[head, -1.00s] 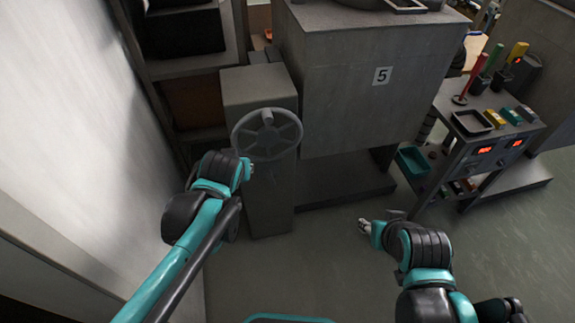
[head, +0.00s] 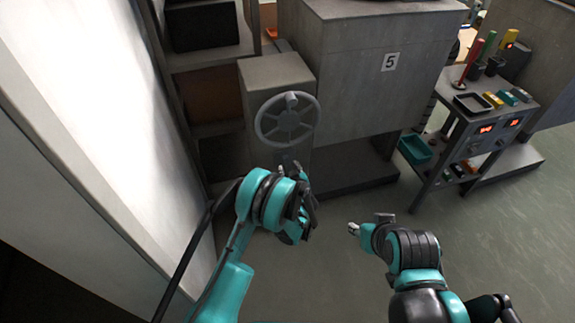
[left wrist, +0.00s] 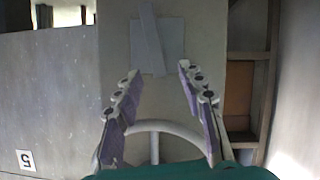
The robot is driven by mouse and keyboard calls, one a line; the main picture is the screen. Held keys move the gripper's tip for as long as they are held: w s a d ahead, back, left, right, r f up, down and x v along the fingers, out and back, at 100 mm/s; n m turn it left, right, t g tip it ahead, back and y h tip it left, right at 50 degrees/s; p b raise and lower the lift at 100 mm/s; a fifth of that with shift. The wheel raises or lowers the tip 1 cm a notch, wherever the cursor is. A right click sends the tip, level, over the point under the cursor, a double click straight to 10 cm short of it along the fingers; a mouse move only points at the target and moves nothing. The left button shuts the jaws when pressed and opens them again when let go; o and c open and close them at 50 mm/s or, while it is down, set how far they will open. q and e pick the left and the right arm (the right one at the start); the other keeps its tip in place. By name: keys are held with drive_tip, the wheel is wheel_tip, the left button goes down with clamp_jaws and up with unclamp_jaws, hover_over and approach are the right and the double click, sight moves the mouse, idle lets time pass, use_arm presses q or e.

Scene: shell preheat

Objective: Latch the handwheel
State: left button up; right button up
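The grey handwheel (head: 288,120) is mounted on the upper front of a grey pedestal (head: 277,70), with a knob at its upper rim. In the left wrist view its pale rim (left wrist: 155,126) curves low between my fingers. Beyond the fingertips, a blue-grey plate with a slanted lever (left wrist: 152,42) sits on the pedestal face. My left gripper (head: 298,172) is just below the wheel; in the left wrist view (left wrist: 158,74) its fingers are spread and hold nothing. Whether they touch anything is unclear. My right gripper (head: 354,229) is low over the floor, away from the wheel; its fingers are too small to judge.
A large grey cabinet marked 5 (head: 360,95) stands right of the pedestal. Shelving (head: 210,60) is behind it at left, beside a pale wall (head: 85,80). An instrument cart (head: 470,135) with a teal bin (head: 415,150) is at right. Open floor lies in front.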

sight(288, 165)
use_arm(q)
drive_tip(key=w+f, duration=0.1)
drive_tip(key=w, duration=0.1)
drive_tip(key=w+f+b, duration=0.1)
drive_tip(key=w+f, duration=0.1)
drive_tip(key=w+f+b, duration=0.1)
drive_tip(key=w, duration=0.1)
drive_tip(key=shift+a+f, duration=0.3)
drive_tip(key=shift+a, duration=0.05)
drive_tip(key=shift+w+a+f+b, duration=0.1)
drive_tip(key=shift+w+b, duration=0.25)
drive_tip(key=shift+w, duration=0.15)
clamp_jaws()
